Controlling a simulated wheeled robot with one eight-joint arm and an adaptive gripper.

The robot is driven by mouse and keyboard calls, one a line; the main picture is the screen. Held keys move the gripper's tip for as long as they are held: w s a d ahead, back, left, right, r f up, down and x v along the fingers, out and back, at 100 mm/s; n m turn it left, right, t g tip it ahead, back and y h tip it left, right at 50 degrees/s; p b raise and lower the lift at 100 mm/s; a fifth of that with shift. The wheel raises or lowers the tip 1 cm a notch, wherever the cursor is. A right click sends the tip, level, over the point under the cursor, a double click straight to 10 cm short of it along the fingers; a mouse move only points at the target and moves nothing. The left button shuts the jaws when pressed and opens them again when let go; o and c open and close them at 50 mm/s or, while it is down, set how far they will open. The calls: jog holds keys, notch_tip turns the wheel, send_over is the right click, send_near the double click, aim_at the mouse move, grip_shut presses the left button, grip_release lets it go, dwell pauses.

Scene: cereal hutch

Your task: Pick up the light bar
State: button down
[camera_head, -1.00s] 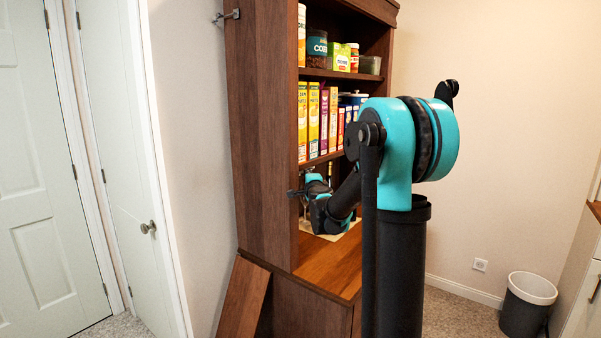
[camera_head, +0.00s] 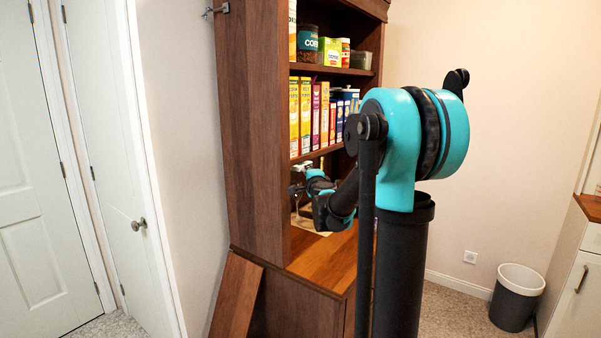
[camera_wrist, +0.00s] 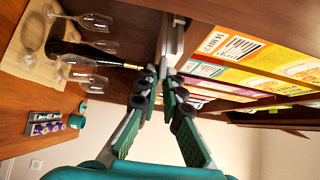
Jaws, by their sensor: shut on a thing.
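The light bar (camera_wrist: 174,38) is a narrow pale grey bar under the hutch shelf, at the top middle of the wrist view. My gripper (camera_wrist: 161,82) is shut on its near end, with the fingers either side of it. In the head view my gripper (camera_head: 296,190) is inside the hutch's lower opening, under the cereal shelf, partly hidden by the hutch side. I cannot tell whether the bar still touches the shelf.
Cereal boxes (camera_wrist: 240,50) stand close by on the shelf. A dark bottle (camera_wrist: 95,55) and several wine glasses (camera_wrist: 80,72) are on a wooden board (camera_wrist: 30,50). A small rack (camera_wrist: 45,124) stands on the counter. A loose panel (camera_head: 236,298) leans against the hutch (camera_head: 253,130).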

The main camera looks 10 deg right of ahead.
jog(key=s+d, duration=1)
jog(key=w+a, duration=0.5)
dwell(1.2)
dwell(0.5)
